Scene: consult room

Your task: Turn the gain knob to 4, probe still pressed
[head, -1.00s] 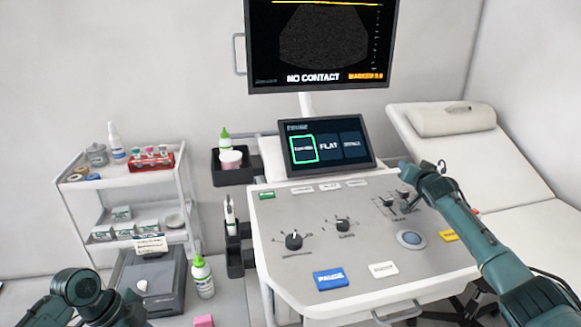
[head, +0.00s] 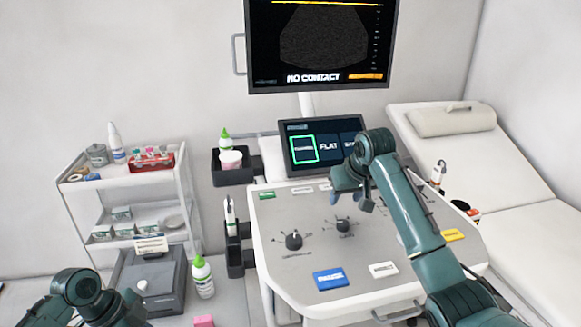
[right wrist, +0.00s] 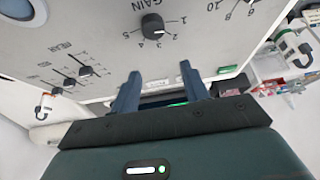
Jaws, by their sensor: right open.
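The gain knob (head: 343,223) is a black knob on the grey console, right of another black knob. In the right wrist view the gain knob (right wrist: 152,25) has the word GAIN and a numbered scale; its exact setting is hard to read. My right gripper (head: 350,202) is open and empty above the console, just behind the gain knob and apart from it. Its fingers (right wrist: 160,92) show in the right wrist view. One white probe (head: 438,173) stands upright at the console's right, another (head: 230,214) at its left. The monitor (head: 320,45) reads NO CONTACT. My left gripper is out of view.
The other knob (head: 293,240), a blue button (head: 330,278) and a white button (head: 383,269) lie on the console. A touchscreen (head: 305,150) stands behind. My right arm hides the console's right part. A shelf cart (head: 120,182) stands left, a couch (head: 530,220) right.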

